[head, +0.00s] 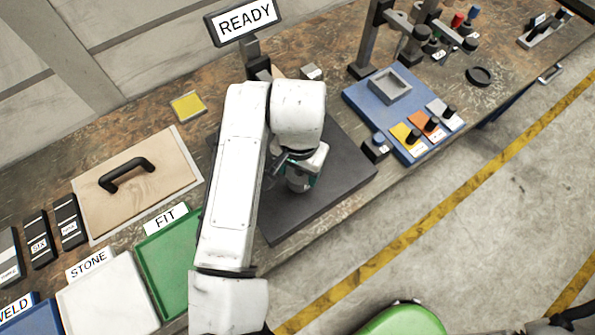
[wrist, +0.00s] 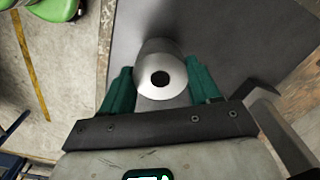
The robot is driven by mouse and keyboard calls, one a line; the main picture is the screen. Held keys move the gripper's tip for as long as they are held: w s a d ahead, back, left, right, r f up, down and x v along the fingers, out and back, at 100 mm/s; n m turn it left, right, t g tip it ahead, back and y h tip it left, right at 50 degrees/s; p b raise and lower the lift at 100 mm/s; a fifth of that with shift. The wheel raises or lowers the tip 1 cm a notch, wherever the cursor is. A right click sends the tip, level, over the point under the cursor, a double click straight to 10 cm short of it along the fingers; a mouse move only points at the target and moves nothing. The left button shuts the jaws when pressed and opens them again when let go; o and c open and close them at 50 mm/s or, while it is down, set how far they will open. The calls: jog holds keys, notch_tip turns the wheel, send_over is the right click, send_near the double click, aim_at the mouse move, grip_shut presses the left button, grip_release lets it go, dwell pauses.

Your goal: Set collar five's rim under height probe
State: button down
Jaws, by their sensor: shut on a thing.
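In the wrist view a pale silver, round collar (wrist: 160,95) with a dark central hole sits between the two teal fingers of my gripper (wrist: 160,83). The fingers are shut on its sides, over the dark grey mat (wrist: 225,40). No number shows on the collar, so I cannot tell whether it is collar five. The mat (head: 335,195) extends out from under my arm. I cannot tell which fixture is the height probe; a dark post (head: 255,60) under the READY sign (head: 240,20) stands behind the mat.
Left on the bench are a green FIT tray (head: 172,262), a white STONE tray (head: 108,298) and a wooden board with a black handle (head: 128,175). A blue panel with knobs (head: 375,105) and dark stands (head: 372,40) are right of the mat.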

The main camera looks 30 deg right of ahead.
jog(key=shift+w+f, duration=0.15)
jog(key=shift+w, duration=0.05)
jog(key=shift+f, duration=1.6)
jog(key=shift+f, duration=0.2)
jog(key=shift+c, duration=1.2)
grip_release()
jog(key=shift+r, duration=0.1)
